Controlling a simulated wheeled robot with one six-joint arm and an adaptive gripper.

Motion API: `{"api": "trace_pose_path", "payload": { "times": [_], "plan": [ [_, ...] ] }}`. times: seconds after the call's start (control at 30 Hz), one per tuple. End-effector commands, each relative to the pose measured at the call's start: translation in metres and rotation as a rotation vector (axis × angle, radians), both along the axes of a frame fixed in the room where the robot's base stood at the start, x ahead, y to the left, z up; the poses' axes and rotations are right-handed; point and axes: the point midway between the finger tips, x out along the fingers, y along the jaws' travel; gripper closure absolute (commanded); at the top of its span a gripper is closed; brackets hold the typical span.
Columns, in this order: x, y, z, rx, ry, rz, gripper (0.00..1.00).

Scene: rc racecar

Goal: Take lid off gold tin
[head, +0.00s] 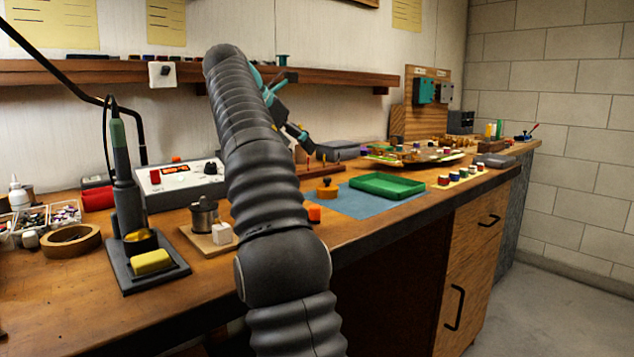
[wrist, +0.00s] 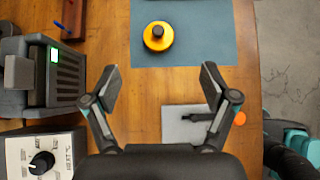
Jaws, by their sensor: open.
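The gold tin (wrist: 158,36) is a small round orange-gold pot with a dark round knob on top. It stands upright on a blue mat (wrist: 205,40). In the head view the tin (head: 327,191) sits at the left part of the mat, just right of my arm. My gripper (wrist: 160,82) is open and empty, and its two fingers are spread wide. The tin lies ahead of the fingertips, roughly centred between them, and is not touched. In the head view my gripper (head: 299,134) is partly hidden behind my arm.
A green tray (head: 387,185) lies on the mat. A power supply (head: 180,182), soldering iron stand (head: 150,265) and small metal pot (head: 204,214) stand left of my arm. A grey plate (wrist: 175,128) lies below the gripper, near an orange piece (wrist: 240,118).

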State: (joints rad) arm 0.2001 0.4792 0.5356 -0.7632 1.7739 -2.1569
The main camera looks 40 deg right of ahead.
Motion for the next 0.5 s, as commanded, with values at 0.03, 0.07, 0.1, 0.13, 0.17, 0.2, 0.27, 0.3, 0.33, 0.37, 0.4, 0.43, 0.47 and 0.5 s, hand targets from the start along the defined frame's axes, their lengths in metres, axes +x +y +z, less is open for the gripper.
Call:
{"api": "trace_pose_path", "payload": {
  "times": [0.03, 0.07, 0.1, 0.13, 0.17, 0.2, 0.27, 0.3, 0.33, 0.37, 0.4, 0.43, 0.47, 0.5],
  "plan": [
    [0.0, -0.001, 0.0, -0.001, 0.001, -0.001, 0.15],
    [-0.001, -0.002, -0.001, -0.001, 0.002, -0.001, 0.15],
    [-0.001, -0.004, -0.002, -0.001, 0.003, -0.002, 0.15],
    [-0.001, -0.006, -0.003, -0.001, 0.004, -0.003, 0.15],
    [-0.001, -0.009, -0.005, -0.002, 0.005, -0.004, 0.15],
    [-0.002, -0.013, -0.008, -0.003, 0.006, -0.006, 0.15],
    [-0.002, -0.021, -0.013, -0.002, 0.005, -0.011, 0.15],
    [-0.003, -0.025, -0.017, 0.0, 0.006, -0.013, 0.15],
    [-0.003, -0.029, -0.021, 0.0, 0.006, -0.013, 0.15],
    [-0.003, -0.033, -0.025, 0.0, 0.006, -0.015, 0.15],
    [-0.003, -0.039, -0.03, -0.001, 0.006, -0.015, 0.15],
    [-0.003, -0.043, -0.033, -0.001, 0.006, -0.016, 0.15],
    [-0.002, -0.047, -0.037, -0.001, 0.005, -0.016, 0.15],
    [-0.003, -0.051, -0.042, 0.0, 0.006, -0.017, 0.15]
  ]
}}
